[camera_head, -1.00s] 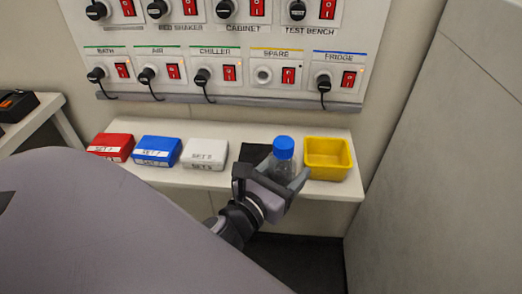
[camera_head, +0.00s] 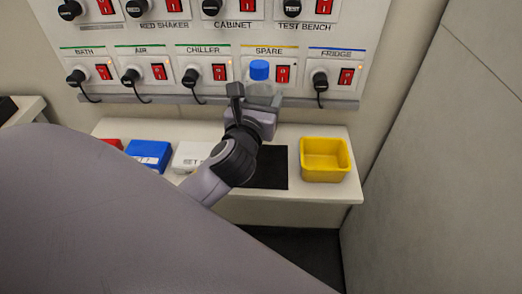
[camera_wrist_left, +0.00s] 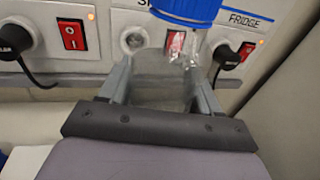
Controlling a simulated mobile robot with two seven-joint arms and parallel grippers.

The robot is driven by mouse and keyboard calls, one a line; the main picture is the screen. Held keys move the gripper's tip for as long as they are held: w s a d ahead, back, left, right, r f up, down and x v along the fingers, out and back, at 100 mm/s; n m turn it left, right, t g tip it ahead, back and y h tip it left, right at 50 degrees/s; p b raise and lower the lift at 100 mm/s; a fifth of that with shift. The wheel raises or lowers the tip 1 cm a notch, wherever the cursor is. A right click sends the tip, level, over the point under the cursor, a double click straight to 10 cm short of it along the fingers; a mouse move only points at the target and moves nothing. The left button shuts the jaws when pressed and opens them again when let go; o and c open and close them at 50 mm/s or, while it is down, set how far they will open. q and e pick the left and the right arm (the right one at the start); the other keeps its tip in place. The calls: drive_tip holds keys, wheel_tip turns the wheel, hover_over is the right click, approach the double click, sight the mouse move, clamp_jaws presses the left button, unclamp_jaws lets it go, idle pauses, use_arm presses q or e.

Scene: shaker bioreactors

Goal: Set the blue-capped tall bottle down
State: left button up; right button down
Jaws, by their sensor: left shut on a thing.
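The blue-capped tall bottle (camera_head: 259,72) is clear with a blue cap and is held up in front of the socket panel, above the shelf. My left gripper (camera_head: 258,97) is shut on its body. In the left wrist view the bottle's blue cap (camera_wrist_left: 188,8) is at the top, and its clear body (camera_wrist_left: 165,75) is between the fingers of my left gripper (camera_wrist_left: 160,90). The bottle looks about upright in the head view. Its lower part is hidden behind the gripper. My right gripper is not in view.
A black mat (camera_head: 268,168) lies bare on the white shelf (camera_head: 345,189) below the gripper. A yellow bin (camera_head: 325,160) stands to its right; white (camera_head: 190,156) and blue (camera_head: 149,154) boxes are to its left. The socket panel (camera_head: 225,50) is close behind the bottle.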

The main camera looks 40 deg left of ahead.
use_arm(q)
drive_tip(key=shift+f+b, duration=2.45)
drive_tip(key=shift+f, duration=4.65)
drive_tip(key=o, duration=1.2)
drive_tip(key=shift+f, duration=0.15)
